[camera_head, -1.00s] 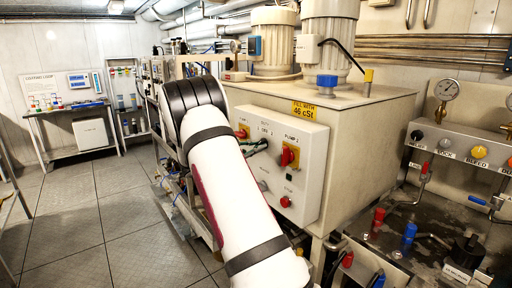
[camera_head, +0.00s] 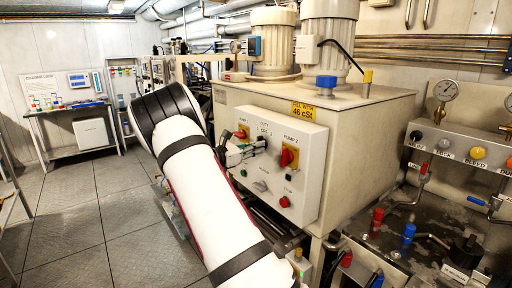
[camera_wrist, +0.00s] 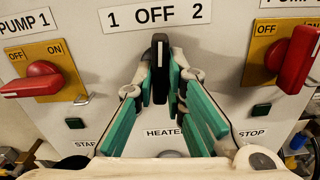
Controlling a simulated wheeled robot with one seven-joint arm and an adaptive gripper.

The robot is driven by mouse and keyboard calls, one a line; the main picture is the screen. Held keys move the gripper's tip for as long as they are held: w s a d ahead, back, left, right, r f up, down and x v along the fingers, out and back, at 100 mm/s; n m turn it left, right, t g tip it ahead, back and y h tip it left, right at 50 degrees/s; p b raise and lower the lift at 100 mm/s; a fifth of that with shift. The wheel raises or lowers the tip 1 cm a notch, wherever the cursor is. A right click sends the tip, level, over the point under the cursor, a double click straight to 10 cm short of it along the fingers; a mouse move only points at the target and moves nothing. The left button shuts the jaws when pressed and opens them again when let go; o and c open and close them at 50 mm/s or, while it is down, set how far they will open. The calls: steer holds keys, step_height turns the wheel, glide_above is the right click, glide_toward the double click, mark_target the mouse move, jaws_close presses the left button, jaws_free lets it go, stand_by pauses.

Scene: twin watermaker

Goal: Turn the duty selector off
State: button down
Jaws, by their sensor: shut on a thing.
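The duty selector (camera_wrist: 160,52) is a black knob below the label "1 OFF 2" (camera_wrist: 156,16) in the wrist view. It stands upright, its top toward OFF. My gripper (camera_wrist: 163,82) has green-padded fingers on both sides of the knob and is shut on it. In the head view my gripper (camera_head: 247,150) reaches the front of the white control box (camera_head: 310,190) from the left. The knob itself is hard to make out there.
The red PUMP 1 switch (camera_wrist: 30,86) is left of my gripper and the red PUMP 2 switch (camera_wrist: 298,60) is right. Labels and small buttons lie below. A red stop button (camera_head: 284,202) is low on the box. Gauges (camera_head: 446,90) and valves stand at the right.

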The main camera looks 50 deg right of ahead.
steer(key=shift+n, duration=0.6)
steer(key=c, duration=1.6)
jaws_free()
steer(key=shift+c, duration=0.2)
steer(key=v, duration=1.2)
steer(key=shift+a+f, duration=0.1)
steer(key=shift+s, duration=0.1)
